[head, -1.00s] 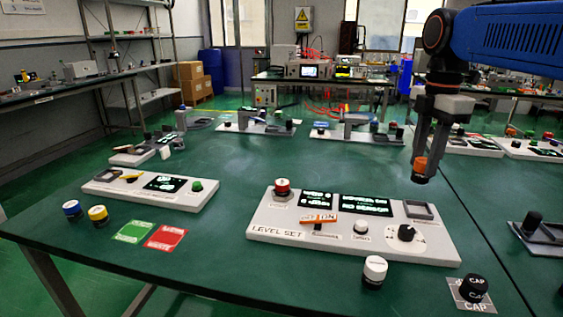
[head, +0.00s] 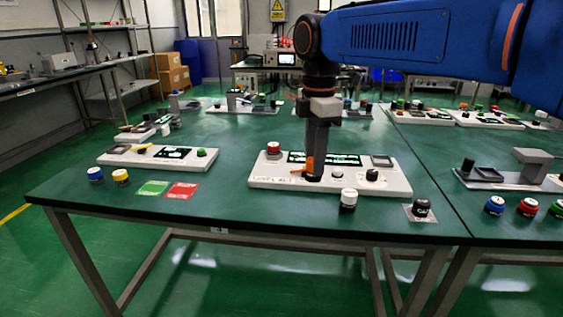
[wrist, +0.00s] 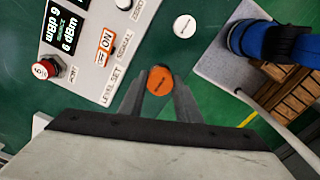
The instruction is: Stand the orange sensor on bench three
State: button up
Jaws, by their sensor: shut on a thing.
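My gripper (head: 315,160) is shut on the orange sensor (head: 309,164), a short cylinder with an orange top and dark lower part. In the wrist view the orange top (wrist: 160,80) sits between the two fingertips. In the head view the sensor overlaps the white LEVEL SET panel (head: 262,184). In the wrist view green bench top shows around the sensor, with the panel to its left. Its height above the bench is hard to tell. I see no readable label for bench three.
A white-topped cylinder (head: 348,199) and a black cap (head: 421,208) stand in front of the panel. Blue (head: 95,175) and yellow (head: 121,177) cylinders stand at the left, near green (head: 152,188) and red (head: 182,191) cards. Another bench with coloured cylinders lies to the right.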

jog(key=shift+f, duration=3.95)
jog(key=shift+f, duration=0.15)
jog(key=o, duration=1.1)
notch_tip(320, 180, up, 12)
jog(key=shift+r, duration=0.15)
jog(key=s+d+f+m+t, duration=0.1)
jog(key=s+d+f+m, duration=0.25)
jog(key=d+m, duration=0.45)
jog(key=s+d+f+m+t, duration=0.3)
jog(key=s+d+f+m, duration=1.1)
jog(key=s+d+f, duration=0.3)
jog(key=shift+d+f+t, duration=0.4)
jog(key=shift+d+f, duration=0.3)
jog(key=shift+d, duration=0.3)
